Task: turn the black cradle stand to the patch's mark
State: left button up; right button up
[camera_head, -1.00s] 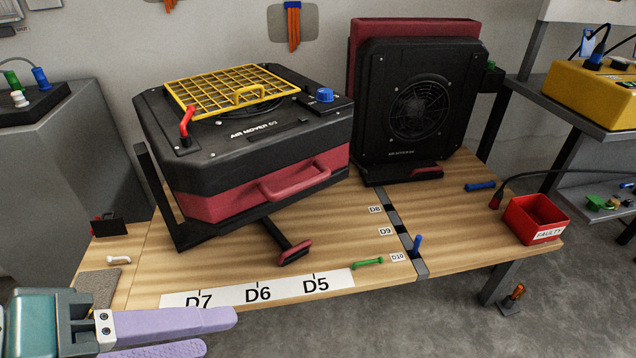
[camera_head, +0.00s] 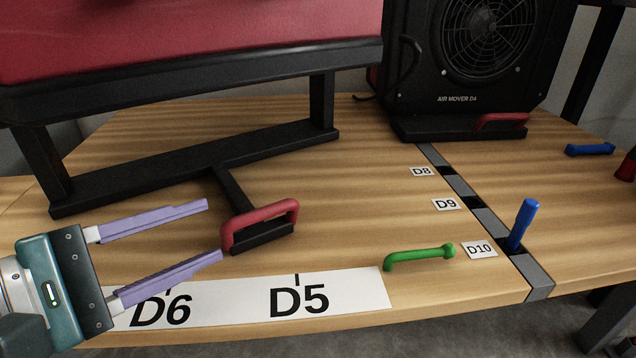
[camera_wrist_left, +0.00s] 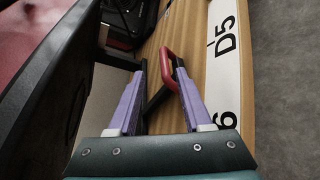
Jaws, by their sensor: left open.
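The black cradle stand (camera_head: 190,165) rests on the wooden table, under the red and black air mover (camera_head: 200,50). Its arm reaches to the front and ends in a red handle (camera_head: 260,213). The handle's end stands behind the white label strip (camera_head: 345,295), between the D6 and D5 ticks and nearer D5. My left gripper (camera_head: 214,230) is open, its lilac fingers pointing at the handle from the left. In the left wrist view the red handle (camera_wrist_left: 167,58) shows at the fingertips; I cannot tell whether they touch it. My right gripper is not in view.
A green handle (camera_head: 420,256) lies right of the strip. A blue peg (camera_head: 523,225) stands in the dark slotted rail (camera_head: 490,235) beside labels D8, D9 and D10. Air mover D4 (camera_head: 480,70) stands at the back right. A blue piece (camera_head: 590,149) lies right of it.

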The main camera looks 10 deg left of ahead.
aim_at(249, 220)
pick_arm(q)
jog(key=shift+w+a+f+n+b, duration=0.1)
jog(key=shift+w+f+n+b, duration=0.25)
jog(key=shift+w+f, duration=0.4)
jog(key=shift+w+d+f, duration=0.15)
jog(key=shift+w+d, duration=0.1)
jog(key=b+x, duration=0.3)
jog(key=x, duration=0.5)
jog(key=shift+w+d+b, duration=0.1)
jog(key=shift+w+b, duration=0.05)
jog(key=shift+b, duration=0.2)
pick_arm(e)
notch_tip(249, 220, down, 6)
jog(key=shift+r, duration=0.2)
pick_arm(q)
grip_shut()
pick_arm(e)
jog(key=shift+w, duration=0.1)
